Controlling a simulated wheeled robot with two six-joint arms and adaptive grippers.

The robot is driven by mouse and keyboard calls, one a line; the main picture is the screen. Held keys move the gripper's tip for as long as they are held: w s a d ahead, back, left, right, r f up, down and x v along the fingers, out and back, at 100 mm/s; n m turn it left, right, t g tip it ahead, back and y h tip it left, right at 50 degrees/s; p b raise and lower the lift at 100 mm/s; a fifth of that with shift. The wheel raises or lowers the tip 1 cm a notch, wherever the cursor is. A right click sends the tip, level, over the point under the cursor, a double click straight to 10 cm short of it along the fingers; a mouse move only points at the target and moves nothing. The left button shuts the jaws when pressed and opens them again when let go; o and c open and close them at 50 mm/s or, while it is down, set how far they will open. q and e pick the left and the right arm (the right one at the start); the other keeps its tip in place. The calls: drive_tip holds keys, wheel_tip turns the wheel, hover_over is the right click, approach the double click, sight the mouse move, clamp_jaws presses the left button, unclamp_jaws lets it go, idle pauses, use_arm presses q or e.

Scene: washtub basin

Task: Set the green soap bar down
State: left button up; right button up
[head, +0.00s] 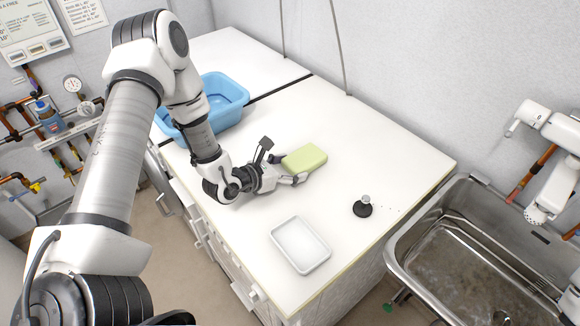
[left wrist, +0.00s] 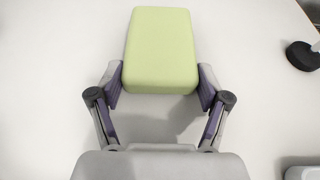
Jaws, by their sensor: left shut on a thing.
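The green soap bar (head: 304,159) is a pale green rounded block in the head view, over the white counter. In the left wrist view the soap bar (left wrist: 160,48) lies flat between the two fingers. My left gripper (head: 290,171) is shut on its near end; the fingertips (left wrist: 161,84) touch both sides. A shadow shows on the counter below the gripper. I cannot tell whether the soap touches the counter. My right gripper is not in view.
A white tray (head: 300,246) lies near the counter's front edge. A black-based stopper-like object (head: 362,207) stands to the right. A blue basin (head: 225,88) is at the back left, and a metal sink (head: 470,250) is at the right.

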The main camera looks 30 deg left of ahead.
use_arm(q)
drive_tip(key=o, duration=1.3)
drive_tip(key=shift+f, duration=0.1)
